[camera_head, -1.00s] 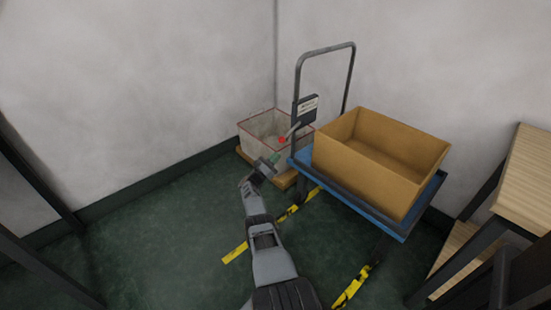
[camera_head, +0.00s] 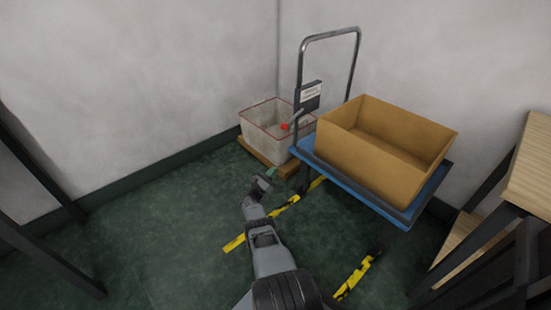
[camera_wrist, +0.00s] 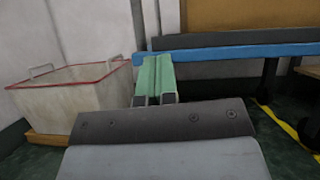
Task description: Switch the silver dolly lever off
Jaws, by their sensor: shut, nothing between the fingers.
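The dolly has a blue platform (camera_head: 345,184) and a silver tubular handle (camera_head: 328,36) standing at its left end. A dark plate with a white label (camera_head: 309,96) is on the handle. A short silver lever with a red knob (camera_head: 284,127) slants down and left from beside that plate, in front of the bin. My gripper (camera_head: 268,174) is below and left of the knob, clear of it and empty. In the wrist view its green fingers (camera_wrist: 155,78) lie together, before the blue platform edge (camera_wrist: 235,52). The lever is not visible there.
A tan open box (camera_head: 385,160) sits on the platform. A pale red-rimmed bin (camera_head: 262,118) stands on a wooden base behind the lever, also left in the wrist view (camera_wrist: 75,105). A wooden shelf unit (camera_head: 528,170) is at right. Green floor lies open at left.

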